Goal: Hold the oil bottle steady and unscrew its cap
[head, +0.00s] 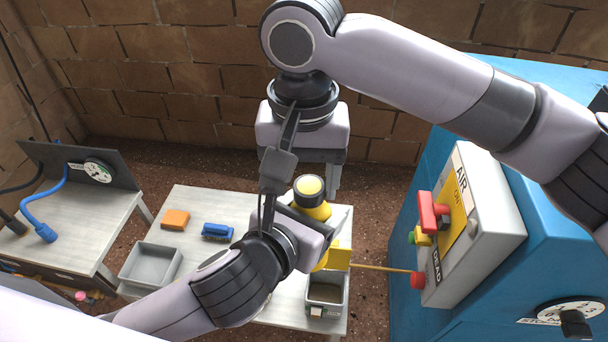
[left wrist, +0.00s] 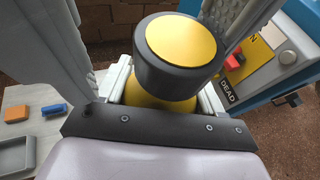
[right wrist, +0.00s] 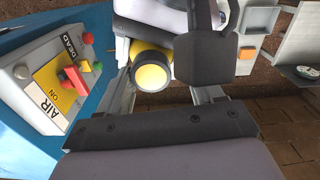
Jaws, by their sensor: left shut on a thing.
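The oil bottle (head: 320,212) is yellow, with a dark grey cap (head: 309,190) that has a yellow top. My left gripper (head: 312,226) is shut on the bottle below the cap. The left wrist view shows the bottle's yellow body (left wrist: 160,101) between the fingers, with the cap (left wrist: 180,52) above them. My right gripper (right wrist: 163,88) is open, its fingers spread apart. The cap (right wrist: 152,72) shows between and beyond them in the right wrist view, with a visible gap around it. In the head view my arms hide part of the right fingers and the bottle.
A pale table (head: 190,198) holds an orange block (head: 175,219), a blue block (head: 217,231), a grey tray (head: 150,265) and a small grey bin (head: 326,291).

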